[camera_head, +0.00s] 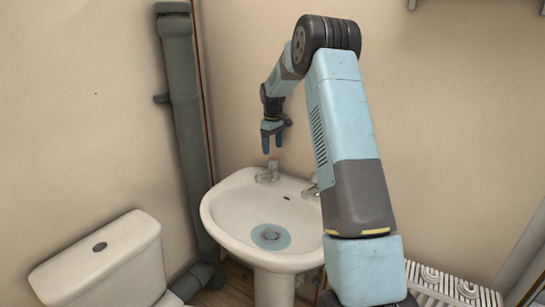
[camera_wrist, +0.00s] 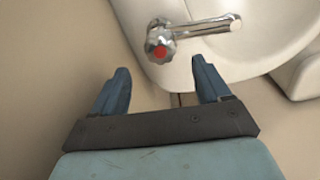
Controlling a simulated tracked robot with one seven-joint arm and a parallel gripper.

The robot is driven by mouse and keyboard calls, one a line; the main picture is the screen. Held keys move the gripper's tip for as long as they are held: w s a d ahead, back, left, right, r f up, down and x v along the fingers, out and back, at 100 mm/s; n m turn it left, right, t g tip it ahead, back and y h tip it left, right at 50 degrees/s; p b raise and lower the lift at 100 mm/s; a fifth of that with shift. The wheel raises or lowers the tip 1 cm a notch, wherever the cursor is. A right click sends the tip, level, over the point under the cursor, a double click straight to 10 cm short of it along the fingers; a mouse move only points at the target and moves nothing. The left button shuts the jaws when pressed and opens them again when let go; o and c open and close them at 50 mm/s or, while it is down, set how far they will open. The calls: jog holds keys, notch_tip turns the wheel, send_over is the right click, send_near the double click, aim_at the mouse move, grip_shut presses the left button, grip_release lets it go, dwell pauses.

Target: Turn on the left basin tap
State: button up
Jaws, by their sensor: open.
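The left basin tap (camera_head: 268,171) is chrome with a red mark on its top and stands on the back left rim of the white basin (camera_head: 222,200). In the wrist view the tap's head (camera_wrist: 160,43) with its red dot lies beyond my fingertips, and its spout points right over the basin (camera_wrist: 270,35). My gripper (camera_head: 272,150) points down just above the tap in the head view. Its two blue fingers are apart and empty in the wrist view (camera_wrist: 163,65). A second tap (camera_head: 311,189) on the right is partly hidden by my arm.
A grey vertical pipe (camera_head: 180,110) runs down the wall left of the basin. A white toilet cistern (camera_head: 105,262) stands at the front left. A white radiator-like patterned item (camera_head: 460,290) is at the lower right. The wall is close behind the taps.

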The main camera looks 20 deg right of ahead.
aim_at(273, 158)
notch_tip(273, 158, up, 6)
dwell(0.4)
jog(key=shift+r, duration=0.15)
jog(key=s+a+r+m+t, duration=0.1)
jog(key=s+a+r, duration=0.3)
jog(key=s+r, duration=0.6)
jog(key=s+a+r+m+t, duration=0.2)
jog(key=s+a+r, duration=0.35)
jog(key=s, duration=0.75)
jog(key=s+a+f+m+t, duration=0.1)
jog(key=s, duration=1.2)
jog(key=s+f+m+t, duration=0.1)
jog(key=s+m, duration=0.1)
jog(key=s, duration=1.1)
jog(key=shift+s+a+f+t, duration=0.25)
jog(key=shift+s+a+t, duration=0.05)
jog(key=shift+s+a, duration=0.1)
